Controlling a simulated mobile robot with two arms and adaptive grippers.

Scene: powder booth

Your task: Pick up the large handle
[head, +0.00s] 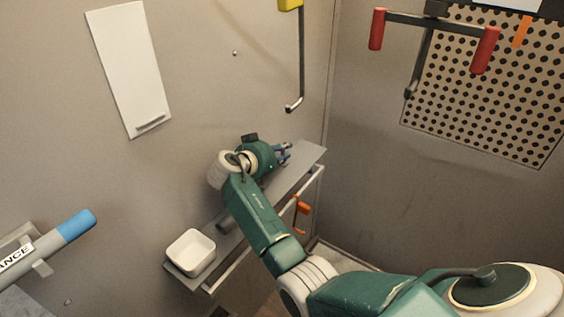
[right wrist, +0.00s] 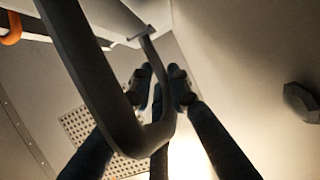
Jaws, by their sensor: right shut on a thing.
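My right gripper (head: 285,152) is over the far end of the narrow grey shelf, close to the back wall. In the right wrist view its dark fingers (right wrist: 158,78) are closed around a thick dark grey bent bar (right wrist: 100,85), which I take to be the large handle. The bar runs down from the upper left, bends sharply, and goes back up between the fingers to a small crosspiece. In the head view the handle is mostly hidden by my arm; a grey cylinder end (head: 225,221) shows beside it on the shelf. My left gripper is not in view.
A white bowl (head: 190,253) stands at the shelf's (head: 302,162) near end. An orange hook (head: 300,207) hangs from the front rail. A yellow-topped hooked rod (head: 300,55) and a red-gripped bar (head: 432,22) hang above. A blue-tipped grey tube (head: 75,226) is at left.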

